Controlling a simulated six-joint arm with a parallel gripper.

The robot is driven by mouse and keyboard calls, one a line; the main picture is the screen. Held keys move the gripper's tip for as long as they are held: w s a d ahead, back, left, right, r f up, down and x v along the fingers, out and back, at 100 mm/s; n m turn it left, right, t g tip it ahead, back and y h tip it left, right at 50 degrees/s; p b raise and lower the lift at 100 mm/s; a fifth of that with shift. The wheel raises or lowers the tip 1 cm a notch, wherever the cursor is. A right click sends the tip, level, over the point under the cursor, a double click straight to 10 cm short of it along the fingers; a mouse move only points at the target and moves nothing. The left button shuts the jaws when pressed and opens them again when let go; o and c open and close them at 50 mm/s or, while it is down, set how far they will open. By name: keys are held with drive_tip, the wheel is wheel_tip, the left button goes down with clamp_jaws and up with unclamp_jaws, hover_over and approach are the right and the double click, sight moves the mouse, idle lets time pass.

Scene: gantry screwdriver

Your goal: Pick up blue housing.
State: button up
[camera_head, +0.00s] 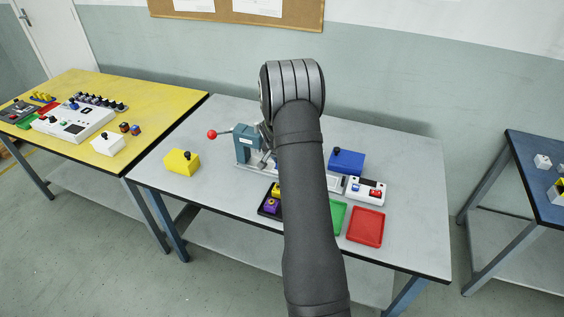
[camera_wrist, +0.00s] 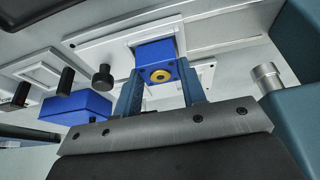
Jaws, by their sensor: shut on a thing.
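The blue housing (camera_wrist: 155,57) is a small blue block with a round brass-coloured centre, seen in the wrist view. My gripper (camera_wrist: 160,84) is shut on it, with one finger on each side. A pale fixture plate (camera_wrist: 108,42) lies behind the housing; I cannot tell whether the housing touches it. In the head view my own arm hides the gripper and the housing.
A teal press (camera_head: 243,145) with a red-ball lever stands left of my arm. A blue box with a black knob (camera_head: 346,162) and a white button box (camera_head: 366,191) are on the right. Green (camera_head: 337,217) and red (camera_head: 366,227) trays lie in front. A yellow box (camera_head: 181,161) stands left.

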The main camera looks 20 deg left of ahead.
drive_tip(key=shift+r, duration=0.45)
wheel_tip(320, 180, up, 3)
drive_tip(key=shift+f, duration=0.1)
drive_tip(key=s+d+r, duration=0.1)
drive_tip(key=d+r, duration=0.6)
drive_tip(key=d, duration=0.5)
drive_tip(key=s+d+f, duration=0.2)
drive_tip(key=s+d, duration=1.6)
drive_tip(key=d, duration=0.2)
drive_tip(key=w+a+f, duration=0.1)
drive_tip(key=a+f, duration=0.1)
drive_tip(key=a, duration=0.1)
drive_tip(key=w+a+f, duration=0.1)
drive_tip(key=a+f, duration=0.1)
drive_tip(key=a, duration=0.1)
drive_tip(key=w+a+f, duration=0.2)
drive_tip(key=a, duration=0.2)
drive_tip(key=shift+a+f, duration=0.1)
drive_tip(key=shift+f, duration=0.2)
drive_tip(key=shift+a+f, duration=0.15)
drive_tip(key=shift+f, duration=1.9)
drive_tip(key=shift+f, duration=0.15)
